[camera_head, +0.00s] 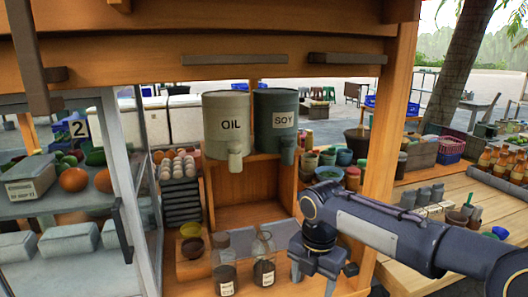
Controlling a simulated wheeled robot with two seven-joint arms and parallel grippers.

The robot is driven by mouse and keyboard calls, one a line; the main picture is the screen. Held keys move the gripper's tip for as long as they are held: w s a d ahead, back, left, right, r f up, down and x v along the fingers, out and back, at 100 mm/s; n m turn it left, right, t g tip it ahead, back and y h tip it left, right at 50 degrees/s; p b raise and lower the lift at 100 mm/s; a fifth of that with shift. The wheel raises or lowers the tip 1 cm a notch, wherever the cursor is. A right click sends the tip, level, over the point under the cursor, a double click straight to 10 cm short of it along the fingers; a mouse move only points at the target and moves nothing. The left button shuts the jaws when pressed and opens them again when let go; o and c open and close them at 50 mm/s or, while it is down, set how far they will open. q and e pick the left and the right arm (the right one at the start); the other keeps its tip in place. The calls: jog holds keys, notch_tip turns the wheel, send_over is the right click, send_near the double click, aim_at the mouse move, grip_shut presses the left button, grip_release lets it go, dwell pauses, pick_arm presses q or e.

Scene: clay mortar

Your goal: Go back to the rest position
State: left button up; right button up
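My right arm comes in from the right edge. My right gripper (316,276) hangs at the front of the wooden stall, just right of two glass bottles, with its fingers apart and nothing visible between them. The lower fingertips are cut off or hard to see. My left gripper is not in view. A brown clay-coloured bowl (457,217) stands on the wooden table at right, close to my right arm, with a green stick beside it.
Dark-filled bottles (225,270) and (263,262) stand near the gripper. Above are the OIL (227,118) and SOY (275,120) dispensers. A wooden post (388,130) rises behind my arm. A glass case (120,190) stands at left. Small bowls (192,246) sit beside the bottles.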

jog(key=s+d+r+m+t+y+p, duration=0.1)
jog(key=s+d+r+m, duration=0.1)
jog(key=s+d+m, duration=0.45)
jog(key=s+d+r+m+t+y+p, duration=0.1)
jog(key=s+d+r+m+p, duration=0.15)
jog(key=s+m, duration=0.55)
jog(key=s+d+f+m+t+y, duration=0.1)
jog(key=s+f+m+t, duration=0.2)
jog(key=s+m, duration=0.6)
jog(key=m, duration=0.7)
jog(key=shift+f+y+p, duration=0.3)
jog(key=shift+f, duration=0.05)
